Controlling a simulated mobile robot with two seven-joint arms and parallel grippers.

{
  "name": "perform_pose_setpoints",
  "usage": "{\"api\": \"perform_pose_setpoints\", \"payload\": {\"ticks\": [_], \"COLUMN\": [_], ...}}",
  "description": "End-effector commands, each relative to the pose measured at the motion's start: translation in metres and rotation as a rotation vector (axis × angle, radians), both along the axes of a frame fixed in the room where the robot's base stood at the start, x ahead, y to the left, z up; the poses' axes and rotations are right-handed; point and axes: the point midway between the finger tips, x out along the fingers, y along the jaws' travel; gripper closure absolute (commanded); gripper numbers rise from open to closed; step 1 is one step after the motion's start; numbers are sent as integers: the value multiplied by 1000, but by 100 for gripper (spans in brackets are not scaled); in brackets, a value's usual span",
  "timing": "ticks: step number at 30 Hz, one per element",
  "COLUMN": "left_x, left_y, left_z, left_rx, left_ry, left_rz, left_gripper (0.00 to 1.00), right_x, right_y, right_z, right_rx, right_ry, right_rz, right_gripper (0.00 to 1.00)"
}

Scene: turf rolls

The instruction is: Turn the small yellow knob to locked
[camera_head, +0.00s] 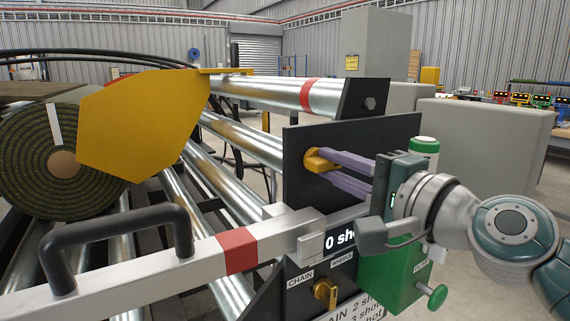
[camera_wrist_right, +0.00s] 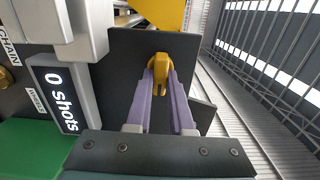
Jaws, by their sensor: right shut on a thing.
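A small yellow knob (camera_head: 316,160) sits on a dark upright plate (camera_head: 300,190). It also shows in the right wrist view (camera_wrist_right: 158,68), with its forked end pointing toward the camera. My right gripper (camera_head: 325,161) reaches it from the right with two purple fingers. In the right wrist view the fingers (camera_wrist_right: 160,82) lie on either side of the knob and are shut on it. No locked or unlocked marking is readable by the knob. A second yellow knob (camera_head: 326,292) is lower, beside a CHAIN label. My left gripper is not in view.
A grey bar with a red band (camera_head: 238,250) and black handle (camera_head: 120,228) crosses the front. A display (camera_wrist_right: 58,98) reads "0 shots" beside a green box (camera_head: 405,283). A turf roll (camera_head: 30,150) lies at left behind a yellow plate (camera_head: 150,115).

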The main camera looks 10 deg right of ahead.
Motion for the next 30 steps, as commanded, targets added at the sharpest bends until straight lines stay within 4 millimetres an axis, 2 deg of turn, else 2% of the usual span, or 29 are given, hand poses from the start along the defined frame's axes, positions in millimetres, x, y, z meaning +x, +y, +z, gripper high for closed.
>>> {"api": "perform_pose_setpoints", "payload": {"ticks": [1,2,10,20,23,30], "left_x": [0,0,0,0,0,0], "left_y": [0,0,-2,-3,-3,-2], "left_z": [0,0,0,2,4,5], "left_rx": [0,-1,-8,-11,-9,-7], "left_ry": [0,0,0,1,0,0], "left_rz": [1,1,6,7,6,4], "left_gripper": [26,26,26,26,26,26], "right_x": [0,0,0,-6,-18,-62], "right_y": [0,0,0,-2,-7,-23], "right_z": [0,0,0,0,0,-2], "right_rx": [4,4,1,0,-1,-2], "right_ry": [1,1,0,1,2,2], "right_rz": [0,0,0,0,-1,0], "right_gripper": [100,79,50,50,50,50]}}
